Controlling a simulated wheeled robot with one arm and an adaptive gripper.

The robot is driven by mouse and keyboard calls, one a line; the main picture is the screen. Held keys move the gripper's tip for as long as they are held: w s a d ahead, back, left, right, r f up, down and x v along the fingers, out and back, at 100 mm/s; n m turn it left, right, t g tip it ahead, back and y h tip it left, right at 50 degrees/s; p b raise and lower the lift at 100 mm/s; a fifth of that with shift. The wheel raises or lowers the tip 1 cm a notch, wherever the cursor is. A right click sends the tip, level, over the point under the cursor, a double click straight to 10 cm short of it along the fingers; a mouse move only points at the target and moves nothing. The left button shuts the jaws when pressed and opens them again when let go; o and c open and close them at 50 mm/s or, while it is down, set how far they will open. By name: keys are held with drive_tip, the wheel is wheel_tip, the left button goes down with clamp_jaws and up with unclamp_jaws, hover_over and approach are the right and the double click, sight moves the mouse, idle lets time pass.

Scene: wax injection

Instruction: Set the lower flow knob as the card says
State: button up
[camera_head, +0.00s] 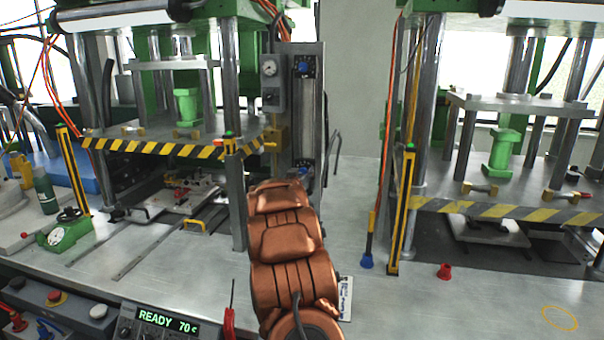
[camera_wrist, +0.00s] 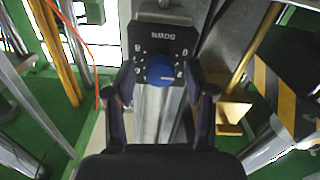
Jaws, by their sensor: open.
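The lower flow knob (camera_wrist: 159,71) is round and blue, on a black dial plate (camera_wrist: 165,48) with white marks in the wrist view. Its pointer setting is too small to tell. My gripper (camera_wrist: 160,88) is open, with one finger on each side of the knob; whether they touch it I cannot tell. In the head view the knob (camera_head: 303,171) shows just above my copper-coloured arm, at the foot of the flow panel (camera_head: 321,120); my gripper is hidden behind the arm. A white card (camera_head: 345,297) lies on the bench, partly covered by my arm, its text unreadable.
An upper blue knob (camera_head: 304,66) and a gauge (camera_head: 269,68) sit higher by the panel. Green presses with striped edges (camera_head: 170,148) stand left and right (camera_head: 510,211). A yellow post (camera_head: 402,208) and a red cap (camera_head: 444,271) are right of my arm.

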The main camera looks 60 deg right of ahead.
clamp_jaws()
idle(0.3)
drive_tip(key=shift+m+b, duration=0.3)
drive_tip(key=shift+b, duration=0.05)
drive_tip(key=shift+f+m+b, duration=0.1)
drive_tip(key=shift+m+b, duration=0.75)
drive_tip(key=shift+m, duration=0.05)
drive_tip(key=m+b, duration=0.6)
drive_tip(key=m, duration=0.3)
drive_tip(key=shift+s, duration=0.1)
drive_tip(key=shift+m, duration=0.3)
